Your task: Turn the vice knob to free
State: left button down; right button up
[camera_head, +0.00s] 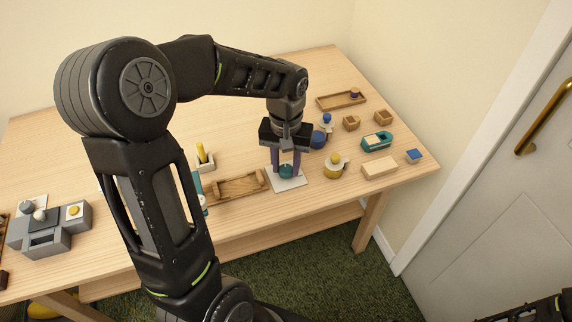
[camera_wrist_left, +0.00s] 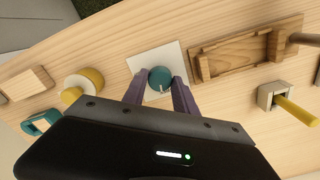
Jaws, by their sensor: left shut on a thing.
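A round teal knob (camera_head: 286,171) sits on a square white plate (camera_head: 293,184) near the table's front edge. I take it to be the vice knob; no lettering for "free" is readable. In the left wrist view the teal knob (camera_wrist_left: 160,78) has a small pale mark on its near side, and the white plate (camera_wrist_left: 142,66) lies flat under it. My left gripper (camera_head: 286,168) points straight down, with its purple fingers on either side of the knob, shut on it. The fingertips also show in the left wrist view (camera_wrist_left: 159,88). My right gripper is not in view.
A wooden tray-like holder (camera_head: 238,187) lies just left of the plate. A yellow-topped round piece (camera_head: 333,168) stands close on its right. A teal box (camera_head: 377,141) and wooden blocks (camera_head: 379,169) are farther right. A grey fixture (camera_head: 47,238) stands far left.

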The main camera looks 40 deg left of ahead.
aim_at(286, 169)
pick_arm(q)
jog(key=shift+n, duration=0.9)
jog(key=c, duration=1)
grip_release()
jog(key=shift+o, duration=0.2)
jog(key=shift+r, duration=0.1)
notch_tip(286, 169, up, 8)
jog(key=shift+f, duration=0.2)
jog(key=shift+f, duration=0.1)
